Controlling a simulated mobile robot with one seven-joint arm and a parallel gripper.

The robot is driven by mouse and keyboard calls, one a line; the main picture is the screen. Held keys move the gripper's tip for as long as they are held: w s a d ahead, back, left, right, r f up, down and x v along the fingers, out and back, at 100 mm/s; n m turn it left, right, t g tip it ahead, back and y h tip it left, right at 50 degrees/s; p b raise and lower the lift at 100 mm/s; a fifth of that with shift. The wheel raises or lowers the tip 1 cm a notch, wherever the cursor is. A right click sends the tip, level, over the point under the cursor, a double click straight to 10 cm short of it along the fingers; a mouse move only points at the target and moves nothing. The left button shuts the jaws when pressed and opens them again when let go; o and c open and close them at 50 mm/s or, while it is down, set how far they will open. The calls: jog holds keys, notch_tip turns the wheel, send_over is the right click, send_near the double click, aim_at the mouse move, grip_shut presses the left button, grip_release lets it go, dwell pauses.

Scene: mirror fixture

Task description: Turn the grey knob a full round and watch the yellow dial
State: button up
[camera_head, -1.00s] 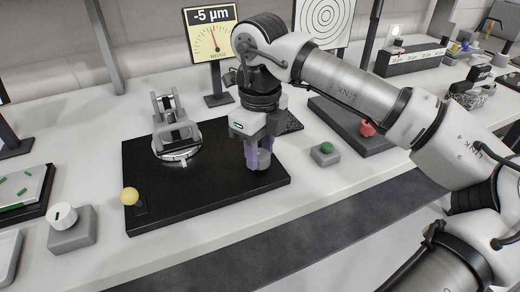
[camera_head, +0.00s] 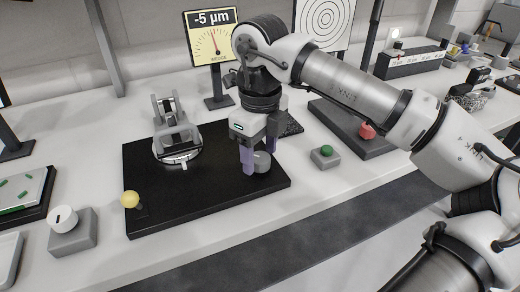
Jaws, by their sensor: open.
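The grey knob (camera_head: 262,162) stands on the right part of the black plate (camera_head: 205,208). My gripper (camera_head: 260,163) points down at it from above. Its purple fingers are spread apart, one at the left of the knob and one behind it at the right. Whether a finger touches the knob I cannot tell. The yellow dial (camera_head: 213,40) stands on a post behind the plate. It reads -5 µm, and its red needle points up, slightly left of vertical.
A metal mirror fixture (camera_head: 176,140) stands on the plate's back left. A yellow ball (camera_head: 130,199) is at its front left corner. A white dial on a grey box (camera_head: 70,236) sits left of the plate, a green button (camera_head: 326,151) right of it.

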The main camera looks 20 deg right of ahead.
aim_at(260, 158)
notch_tip(260, 158, up, 14)
jog(key=p, duration=0.8)
jog(key=shift+f, duration=0.25)
